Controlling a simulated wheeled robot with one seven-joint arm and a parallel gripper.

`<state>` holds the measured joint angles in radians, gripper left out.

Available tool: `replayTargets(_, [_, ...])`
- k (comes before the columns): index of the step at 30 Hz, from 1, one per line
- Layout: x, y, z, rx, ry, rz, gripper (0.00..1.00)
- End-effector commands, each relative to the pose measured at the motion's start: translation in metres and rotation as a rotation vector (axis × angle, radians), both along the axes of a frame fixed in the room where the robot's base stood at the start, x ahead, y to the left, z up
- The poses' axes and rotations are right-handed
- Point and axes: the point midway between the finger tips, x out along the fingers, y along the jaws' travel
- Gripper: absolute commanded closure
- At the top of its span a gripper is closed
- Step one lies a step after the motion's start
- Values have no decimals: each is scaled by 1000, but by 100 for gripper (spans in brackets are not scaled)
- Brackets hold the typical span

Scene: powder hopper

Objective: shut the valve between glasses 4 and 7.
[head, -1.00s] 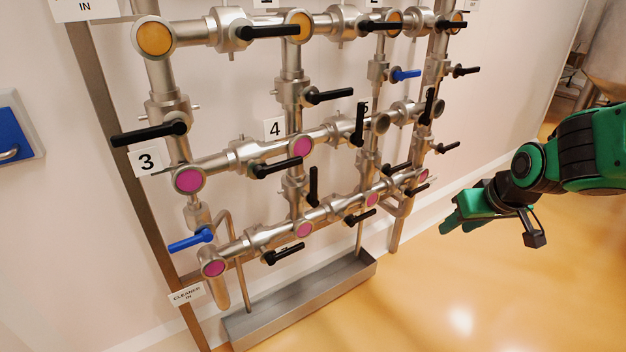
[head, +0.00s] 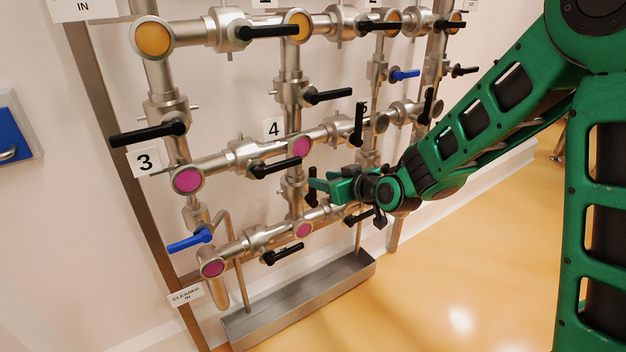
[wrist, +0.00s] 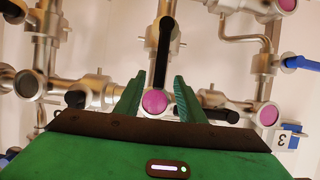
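Glass 4 (head: 301,146) is a magenta sight glass beside the "4" label. Another magenta glass (head: 303,230), which I take for glass 7, sits below it on the same vertical pipe. The valve between them has a black handle (head: 313,201), partly hidden by my gripper in the head view. In the upside-down wrist view the handle (wrist: 160,60) lies along the pipe, with glass 4 (wrist: 155,102) at its near end. My gripper (head: 317,184) is open and empty, close to the handle; the wrist view shows its fingers (wrist: 157,98) apart, one each side of the handle's line. Contact cannot be told.
A blue handle (head: 190,240) is lower left. A metal trough (head: 300,300) stands below the pipes.

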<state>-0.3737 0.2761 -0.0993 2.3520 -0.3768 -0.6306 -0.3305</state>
Motion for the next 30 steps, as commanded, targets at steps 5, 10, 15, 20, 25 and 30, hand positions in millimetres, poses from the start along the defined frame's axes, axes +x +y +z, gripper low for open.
replayTargets(5, [24, 17, -13, -2, 1, 0, 64])
replayTargets(10, [41, 28, -21, -2, 1, 0, 64])
replayTargets(15, [49, 33, -25, -2, 1, -1, 64])
replayTargets(20, [51, 34, -26, -2, 1, -1, 64])
replayTargets(25, [50, 34, -26, -2, 1, -1, 69])
replayTargets(30, [50, 34, -26, -1, 1, -1, 100])
